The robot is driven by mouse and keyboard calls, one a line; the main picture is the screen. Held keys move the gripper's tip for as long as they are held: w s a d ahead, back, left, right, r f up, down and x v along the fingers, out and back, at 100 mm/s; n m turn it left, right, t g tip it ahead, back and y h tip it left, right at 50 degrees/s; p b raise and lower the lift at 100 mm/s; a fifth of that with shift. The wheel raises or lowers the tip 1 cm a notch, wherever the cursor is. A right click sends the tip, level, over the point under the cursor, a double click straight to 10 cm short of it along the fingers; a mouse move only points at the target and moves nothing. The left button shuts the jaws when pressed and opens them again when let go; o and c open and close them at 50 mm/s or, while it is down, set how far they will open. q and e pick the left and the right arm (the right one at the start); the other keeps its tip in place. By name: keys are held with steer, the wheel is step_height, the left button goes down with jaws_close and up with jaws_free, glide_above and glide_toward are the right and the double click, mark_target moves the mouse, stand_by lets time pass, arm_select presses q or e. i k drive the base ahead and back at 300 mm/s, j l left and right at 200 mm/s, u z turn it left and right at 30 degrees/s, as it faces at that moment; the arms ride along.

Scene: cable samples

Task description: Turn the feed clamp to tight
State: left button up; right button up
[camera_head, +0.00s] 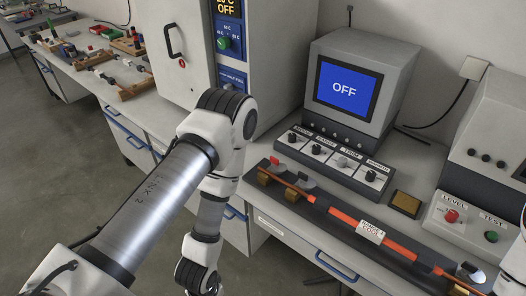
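An orange cable (345,219) runs along a dark rail (318,209) on the bench, from the middle down to the lower right. At its left end are brass-coloured blocks and a small red lever (274,162). A grey-black lever piece (304,179) sits just right of it. Another lever-like fitting (469,271) is at the right end. I cannot tell which of these is the feed clamp, or read its setting. My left arm comes in from the left and bends down; its gripper is outside the view. My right gripper is not in view.
A monitor (345,88) reading OFF stands behind a panel of several black knobs (333,164). A tall cabinet (172,80) stands behind my arm. A brass-coloured pad (405,204) lies behind the rail.

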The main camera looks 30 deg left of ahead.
mark_target(278, 168)
steer(key=u, duration=0.7)
